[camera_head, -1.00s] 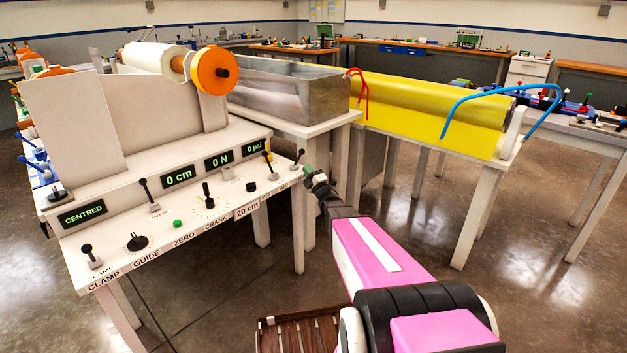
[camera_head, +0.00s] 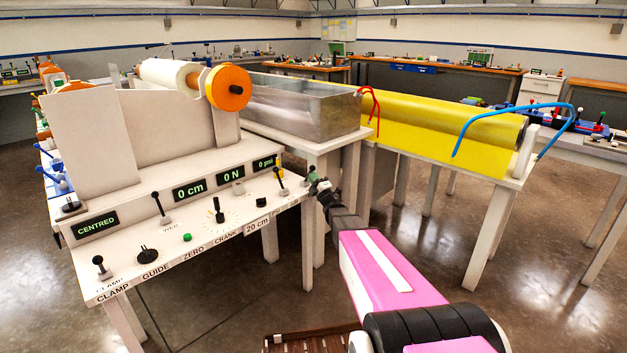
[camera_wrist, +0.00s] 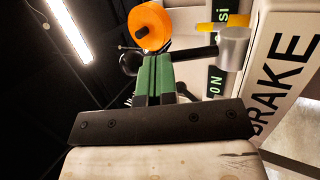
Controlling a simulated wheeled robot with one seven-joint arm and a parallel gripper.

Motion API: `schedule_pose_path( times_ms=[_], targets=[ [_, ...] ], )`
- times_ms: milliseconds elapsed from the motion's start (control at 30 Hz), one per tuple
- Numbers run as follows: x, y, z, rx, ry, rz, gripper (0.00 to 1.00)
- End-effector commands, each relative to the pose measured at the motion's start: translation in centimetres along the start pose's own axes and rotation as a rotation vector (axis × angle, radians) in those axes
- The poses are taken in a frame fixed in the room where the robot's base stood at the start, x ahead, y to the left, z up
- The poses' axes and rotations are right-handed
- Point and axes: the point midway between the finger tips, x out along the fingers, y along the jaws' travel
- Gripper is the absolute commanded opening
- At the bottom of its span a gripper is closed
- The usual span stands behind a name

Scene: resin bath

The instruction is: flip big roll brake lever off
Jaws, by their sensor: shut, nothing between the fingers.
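The brake lever shows in the wrist view as a grey cylindrical mount (camera_wrist: 233,48) with a black rod running left to a black round knob (camera_wrist: 130,63). The printed word BRAKE (camera_wrist: 285,85) is on the white panel beside it. My gripper (camera_wrist: 153,70) is shut, its green fingers together and empty. The fingers cross in front of the rod between mount and knob and hide part of it; I cannot tell whether they touch it. In the head view my gripper (camera_head: 312,174) is at the right end of the white console (camera_head: 130,205).
Other console levers (camera_head: 281,181) stand just left of my gripper. An orange-ended roll (camera_head: 228,88) is above the console. A metal bath (camera_head: 310,105) and a yellow roll table (camera_head: 440,130) stand behind. The floor in front is open.

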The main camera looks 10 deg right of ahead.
Motion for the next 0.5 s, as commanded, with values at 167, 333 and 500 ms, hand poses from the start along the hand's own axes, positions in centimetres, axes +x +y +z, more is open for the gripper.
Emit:
schedule_pose_path(
  times_ms=[167,333,500],
  targets=[
    [0.6,0.4,-0.2,-0.019,0.000,-0.085,0.00],
    [1.5,0.7,-0.4,-0.045,0.001,-0.205,0.00],
    [2.4,0.7,-0.5,-0.067,0.000,-0.320,0.00]
  ],
)
